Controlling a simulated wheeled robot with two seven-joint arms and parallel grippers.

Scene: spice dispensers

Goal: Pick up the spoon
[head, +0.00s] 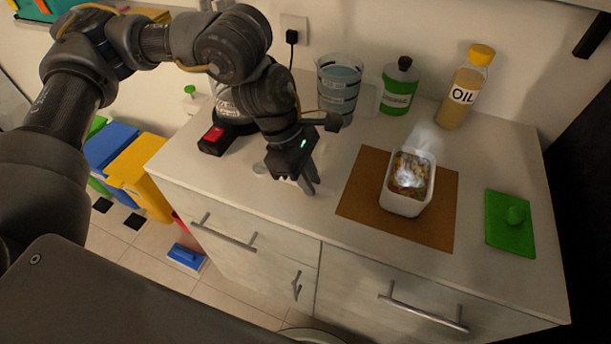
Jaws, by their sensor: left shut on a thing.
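My left gripper (307,186) is low over the left part of the counter, its fingers pointing down near the front edge. It is shut on a pale, thin thing that looks like the spoon (261,169). The rounded end shows just left of the fingers, close to the counter top. The rest is mostly hidden by the gripper, and I cannot tell whether it touches the counter. My right gripper is not in view.
A white container (406,203) with steaming food stands on a brown mat (357,196). Behind are a water pitcher (338,92), a green bottle (399,88) and an oil bottle (463,90). A green board (505,237) lies right.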

